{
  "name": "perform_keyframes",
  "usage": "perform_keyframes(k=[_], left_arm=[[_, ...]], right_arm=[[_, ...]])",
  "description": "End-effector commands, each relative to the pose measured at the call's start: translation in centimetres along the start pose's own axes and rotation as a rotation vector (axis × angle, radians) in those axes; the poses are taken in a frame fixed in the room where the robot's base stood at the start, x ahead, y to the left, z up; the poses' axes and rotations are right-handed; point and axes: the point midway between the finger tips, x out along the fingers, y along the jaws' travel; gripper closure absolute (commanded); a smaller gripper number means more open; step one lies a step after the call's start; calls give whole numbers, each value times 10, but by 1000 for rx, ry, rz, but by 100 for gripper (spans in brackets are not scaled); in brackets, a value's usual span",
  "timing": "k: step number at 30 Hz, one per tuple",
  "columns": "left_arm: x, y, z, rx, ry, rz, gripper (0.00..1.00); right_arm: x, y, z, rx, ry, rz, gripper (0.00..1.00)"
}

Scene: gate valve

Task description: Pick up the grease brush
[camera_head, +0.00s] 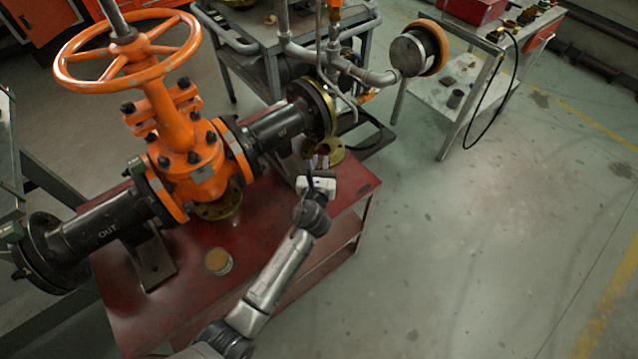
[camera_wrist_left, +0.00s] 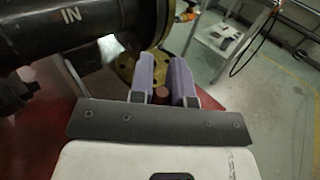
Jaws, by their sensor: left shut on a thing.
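My left gripper (camera_head: 321,163) is at the right end of the red table, just below the pipe flange at the valve's inlet side. In the left wrist view its two purple-grey fingers (camera_wrist_left: 162,80) stand on either side of a small reddish-brown piece (camera_wrist_left: 163,93), and they are shut on it. I take this piece to be the end of the grease brush; the rest of the brush is hidden by the fingers and hand. My right gripper is out of view.
An orange gate valve (camera_head: 185,140) with a handwheel and black pipes stands on the red table (camera_head: 255,225). A small round tin (camera_head: 218,261) sits at the table's front. A brass flange (camera_head: 330,152) is close beyond the fingers. Open floor lies right.

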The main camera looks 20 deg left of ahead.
Motion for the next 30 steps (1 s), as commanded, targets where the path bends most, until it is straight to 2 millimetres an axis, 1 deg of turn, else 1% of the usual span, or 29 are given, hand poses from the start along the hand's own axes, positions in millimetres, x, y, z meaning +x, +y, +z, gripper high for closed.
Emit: perform_keyframes(k=[11, 14, 17, 24, 30], left_arm=[[0, 0, 0, 0, 0, 0, 100], [0, 0, 3, 0, 0, 0, 100], [0, 0, 15, 1, -2, 0, 100], [0, 0, 58, 0, -2, -1, 100], [0, 0, 86, 0, -3, 0, 100]], right_arm=[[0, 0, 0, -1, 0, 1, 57], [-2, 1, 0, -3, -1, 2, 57], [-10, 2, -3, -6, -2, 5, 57], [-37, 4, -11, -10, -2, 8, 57], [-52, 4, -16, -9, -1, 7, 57]])
